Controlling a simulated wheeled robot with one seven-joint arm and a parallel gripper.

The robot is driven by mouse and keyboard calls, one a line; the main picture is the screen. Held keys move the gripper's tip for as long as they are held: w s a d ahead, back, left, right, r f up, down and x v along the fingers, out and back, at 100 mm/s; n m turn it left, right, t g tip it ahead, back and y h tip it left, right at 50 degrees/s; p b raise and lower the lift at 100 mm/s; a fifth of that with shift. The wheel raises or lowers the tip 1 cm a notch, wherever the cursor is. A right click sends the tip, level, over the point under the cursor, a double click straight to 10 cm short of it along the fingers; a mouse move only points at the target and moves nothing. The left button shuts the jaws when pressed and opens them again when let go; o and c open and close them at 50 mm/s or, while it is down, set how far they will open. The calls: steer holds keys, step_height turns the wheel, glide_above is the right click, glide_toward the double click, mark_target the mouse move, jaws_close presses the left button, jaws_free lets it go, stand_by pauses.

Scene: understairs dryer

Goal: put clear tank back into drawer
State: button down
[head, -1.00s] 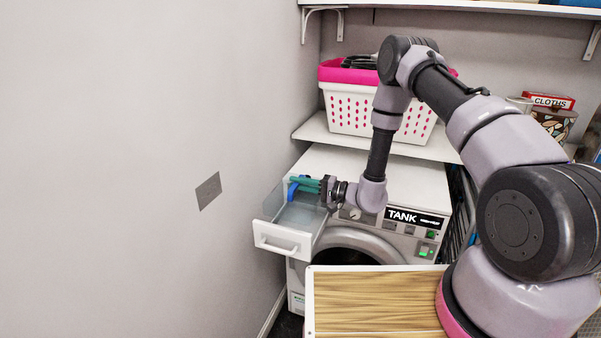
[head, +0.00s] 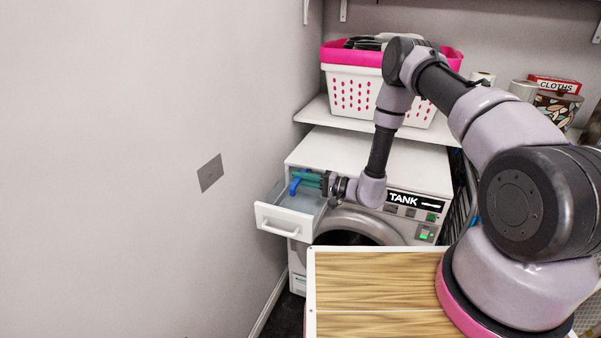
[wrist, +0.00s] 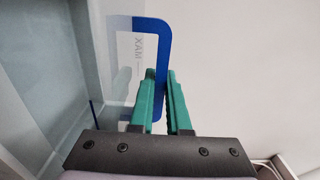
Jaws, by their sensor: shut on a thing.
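My gripper (head: 308,178) has green fingers and is over the open dryer drawer. In the wrist view, its fingers (wrist: 165,98) are shut on the blue handle (wrist: 157,40) of the clear tank (wrist: 118,62). The tank is see-through with faint "MAX" lettering. In the head view, the blue handle (head: 294,186) shows at the fingertips, and the tank's clear body is hard to make out against the drawer. The drawer (head: 284,220) has a white front with a bar handle and is pulled out from the dryer's upper left. I cannot tell how deep the tank sits.
The dryer (head: 365,226) has a "TANK" display (head: 403,200). A pink-rimmed white basket (head: 365,90) stands on the shelf above. The grey wall (head: 120,170) is close on the drawer's left. A wood-topped surface (head: 375,285) lies in front at right.

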mark_target(321, 198)
steer(key=shift+f, duration=0.85)
steer(key=shift+f, duration=2.15)
stand_by(0.8)
steer(key=c, duration=0.8)
jaws_free()
steer(key=v, duration=1.1)
steer(key=shift+r, duration=0.15)
